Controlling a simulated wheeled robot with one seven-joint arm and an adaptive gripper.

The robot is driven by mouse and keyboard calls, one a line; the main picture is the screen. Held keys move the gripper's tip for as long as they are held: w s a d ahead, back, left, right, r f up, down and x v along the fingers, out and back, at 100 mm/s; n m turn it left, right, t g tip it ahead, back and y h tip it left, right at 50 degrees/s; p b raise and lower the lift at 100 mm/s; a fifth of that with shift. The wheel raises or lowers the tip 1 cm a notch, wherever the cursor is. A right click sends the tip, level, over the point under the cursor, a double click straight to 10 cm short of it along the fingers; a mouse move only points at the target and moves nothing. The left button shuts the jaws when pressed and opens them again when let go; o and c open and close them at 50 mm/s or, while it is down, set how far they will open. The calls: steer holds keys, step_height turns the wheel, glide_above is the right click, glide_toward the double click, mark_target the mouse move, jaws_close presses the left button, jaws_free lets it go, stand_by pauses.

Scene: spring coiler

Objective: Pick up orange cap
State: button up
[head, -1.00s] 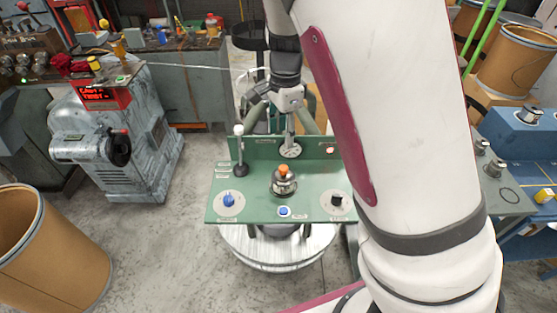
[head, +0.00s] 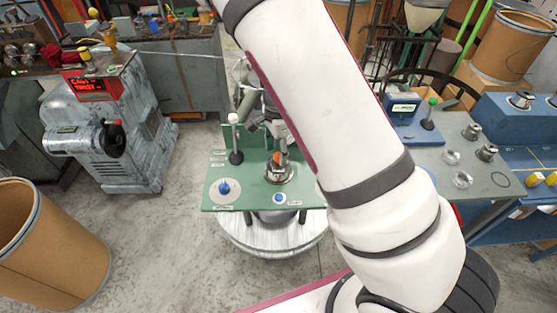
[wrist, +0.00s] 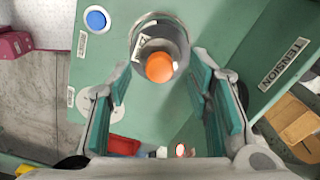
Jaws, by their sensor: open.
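The orange cap (head: 279,158) sits on top of a short metal cylinder (head: 279,175) on the green control panel (head: 230,203). In the wrist view the cap (wrist: 160,67) is a round orange disc, with the grey cylinder around and beyond it. My gripper (wrist: 162,70) is open, one padded finger to each side of the cap in the picture. No finger visibly touches the cap. In the head view my gripper (head: 277,138) is just above the cap and partly hidden by my arm.
The panel has a blue knob (head: 224,188), a blue button (head: 279,198) and an upright white-topped lever (head: 234,135) left of the cap. My arm hides the panel's right side. A TENSION plate (wrist: 285,63) shows in the wrist view.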

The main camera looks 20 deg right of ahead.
steer(key=shift+f, duration=1.2)
jaws_close()
steer(key=shift+r, duration=0.1)
